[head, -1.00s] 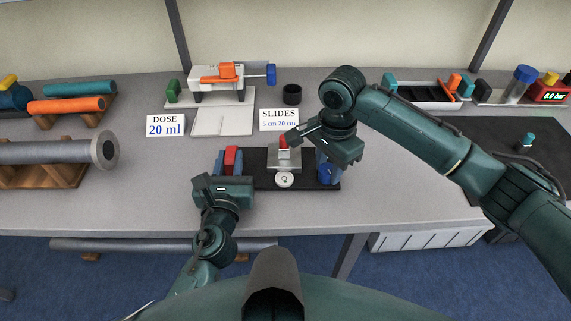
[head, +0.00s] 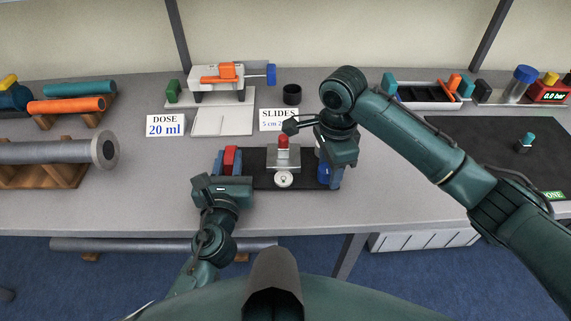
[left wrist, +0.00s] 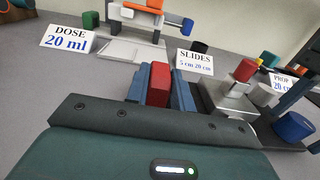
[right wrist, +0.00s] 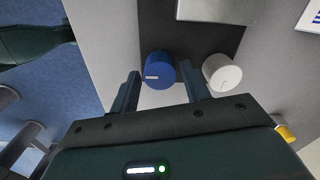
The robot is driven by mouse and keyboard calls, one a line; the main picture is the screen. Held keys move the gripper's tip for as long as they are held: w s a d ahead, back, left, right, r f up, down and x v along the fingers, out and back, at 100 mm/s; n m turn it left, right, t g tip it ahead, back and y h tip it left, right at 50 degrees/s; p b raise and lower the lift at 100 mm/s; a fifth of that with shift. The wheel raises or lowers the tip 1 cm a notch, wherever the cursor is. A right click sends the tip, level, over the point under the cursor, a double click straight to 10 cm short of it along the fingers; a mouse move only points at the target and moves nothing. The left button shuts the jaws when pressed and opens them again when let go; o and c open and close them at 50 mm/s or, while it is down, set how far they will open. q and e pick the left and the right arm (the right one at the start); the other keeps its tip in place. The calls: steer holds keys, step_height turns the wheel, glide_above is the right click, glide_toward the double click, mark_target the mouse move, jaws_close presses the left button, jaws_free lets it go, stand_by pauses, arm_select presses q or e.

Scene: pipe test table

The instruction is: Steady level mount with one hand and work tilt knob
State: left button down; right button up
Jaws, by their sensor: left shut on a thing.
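The level mount has a dark base plate (head: 262,183), with a red block (head: 231,158) at its left end. A silver block (head: 283,160) with a red top knob (head: 283,142) stands mid-plate, and a white dial (head: 284,180) is in front. My left gripper (left wrist: 158,88) is shut on the red block, one finger on each side. A blue knob (right wrist: 158,68) with a pale mark sits at the right end, partly hidden in the head view. My right gripper (right wrist: 160,78) is open over it, the knob showing between the fingertips; contact cannot be told. The white dial lies outside the fingers.
Signs reading DOSE 20 ml (head: 165,126) and SLIDES (head: 276,119) stand behind the mount. A syringe device (head: 220,80) and a black cup (head: 292,94) are at the back. A pipe rack is at left, a dark mat (head: 490,145) at right.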

steer(key=shift+o, duration=1)
arm_select(q)
steer(key=shift+d, duration=0.1)
arm_select(e)
steer(key=shift+a+r, duration=0.1)
steer(key=shift+r, duration=0.15)
step_height(320, 180, up, 15)
steer(key=shift+f, duration=0.2)
arm_select(q)
steer(key=c, duration=1.1)
jaws_free()
